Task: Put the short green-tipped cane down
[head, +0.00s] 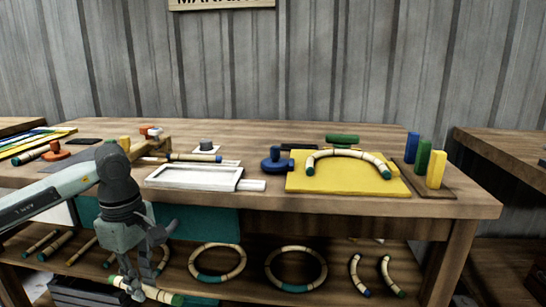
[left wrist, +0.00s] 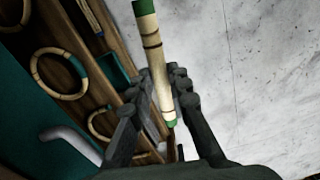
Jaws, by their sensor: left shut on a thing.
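My left gripper (head: 130,285) hangs low in front of the workbench, near the front of its lower shelf (head: 230,292). It is shut on a short pale cane with dark bands and green tips (head: 155,293). In the head view the cane lies roughly level, with one green end to the right of the fingers. In the left wrist view the cane (left wrist: 154,60) runs between the fingers (left wrist: 165,100), and both its green ends show. Bare floor (left wrist: 240,60) lies beneath and to its right in that view. My right gripper is not in view.
The lower shelf holds several straight canes (head: 55,246) at the left, two cane rings (head: 217,262) (head: 296,268), and two curved pieces (head: 358,275) (head: 390,277). The benchtop above bears a yellow board (head: 340,187) with a bent cane (head: 350,155) and a white tray (head: 195,180).

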